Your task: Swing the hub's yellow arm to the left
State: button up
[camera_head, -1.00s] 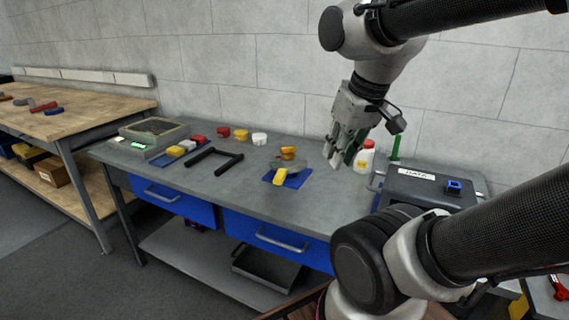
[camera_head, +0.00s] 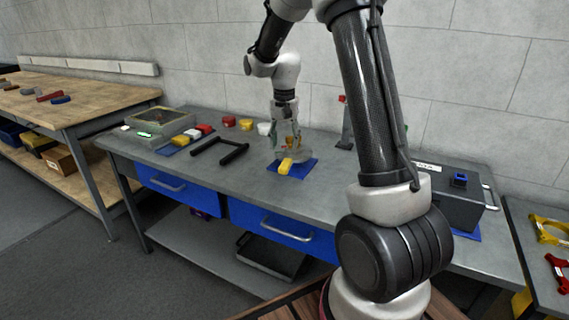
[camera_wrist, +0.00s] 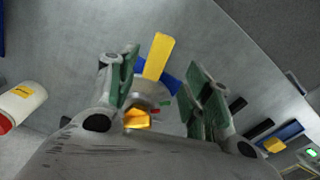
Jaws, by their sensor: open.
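The hub (camera_wrist: 148,95) is a grey round body on a blue base plate (camera_head: 303,168), on the grey workbench. Its yellow arm (camera_head: 285,166) sticks out toward the bench's front edge. In the wrist view the yellow arm (camera_wrist: 158,56) points up, away from my gripper. A yellow-orange block (camera_wrist: 136,119) sits on the hub's near side in that view. My gripper (camera_head: 287,141) is above the hub, pointing down. Its green-padded fingers (camera_wrist: 164,90) are apart and empty, on either side of the hub in the wrist view. My gripper partly hides the hub in the head view.
A white bottle (camera_wrist: 22,102) shows in the wrist view. A dark box (camera_head: 448,200) stands on the right.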

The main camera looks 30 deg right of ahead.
aim_at(284, 165)
jog(key=shift+s+f+m, duration=0.1)
jog(key=shift+f+m, duration=0.05)
jog(key=shift+m, duration=0.15)
jog(key=shift+f, duration=0.3)
notch_tip(284, 165, down, 7)
jog(key=shift+f, duration=0.1)
grip_shut()
